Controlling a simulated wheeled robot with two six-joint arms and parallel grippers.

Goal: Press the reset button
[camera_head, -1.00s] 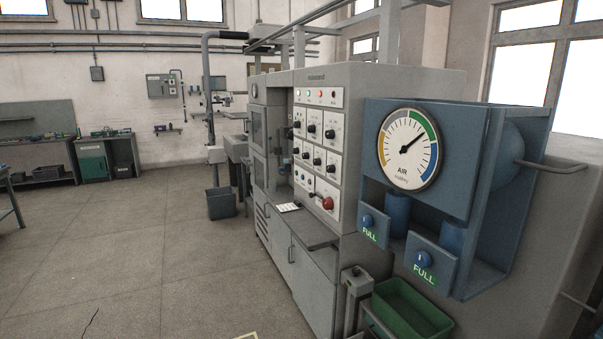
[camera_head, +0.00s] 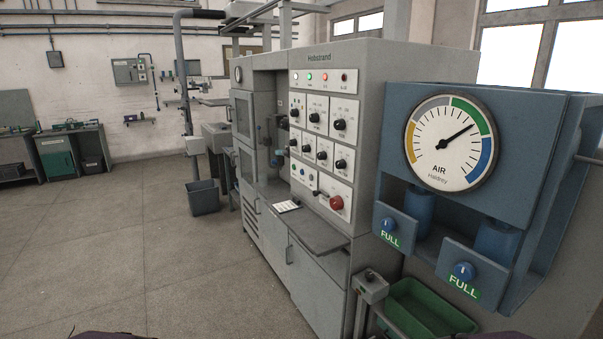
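The grey cone winder (camera_head: 330,58) stands in the middle of the view. Its white control panel (camera_head: 326,112) carries indicator lamps (camera_head: 309,77) along the top and several black knobs (camera_head: 339,124) below. A red mushroom-shaped button (camera_head: 336,203) sits at the lower right of the panel. Small coloured buttons (camera_head: 302,171) sit at its lower left. The labels are too small to read, so I cannot tell which one is the reset button. Neither gripper is in view; only dark parts, perhaps of my arms, show at the bottom edge.
A blue air unit with a round gauge (camera_head: 449,143) juts out at the right. A green bin (camera_head: 425,312) and a grey post (camera_head: 369,288) stand low beside the winder. A shelf (camera_head: 312,236) sticks out under the panel.

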